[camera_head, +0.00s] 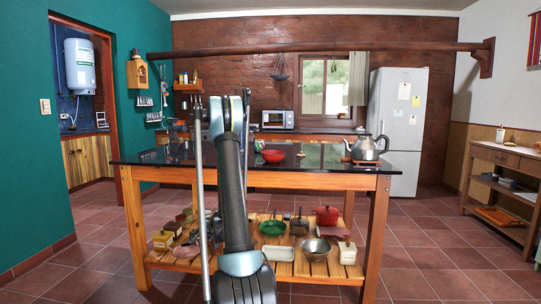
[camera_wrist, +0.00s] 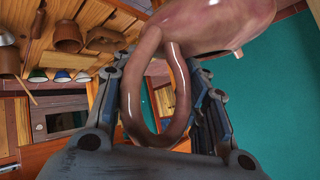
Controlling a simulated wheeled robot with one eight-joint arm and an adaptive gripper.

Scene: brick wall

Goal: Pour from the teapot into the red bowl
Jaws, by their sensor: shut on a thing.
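The teapot's glossy brown loop handle (camera_wrist: 177,85) stands between the fingers of my gripper (camera_wrist: 158,80), which is shut on it. Part of the teapot's rounded body (camera_wrist: 215,22) shows at the top of the wrist view; its spout is out of view. In the head view my arm hides the gripper and the teapot. The red bowl (camera_head: 273,156) sits upright on the dark countertop (camera_head: 310,161), just right of my arm. What is inside the bowl cannot be told.
A metal kettle (camera_head: 366,148) stands on a wooden trivet near the counter's right end. A small tan object (camera_head: 301,154) lies right of the bowl. The lower shelf (camera_head: 300,269) holds several pots and dishes. The counter between bowl and kettle is mostly clear.

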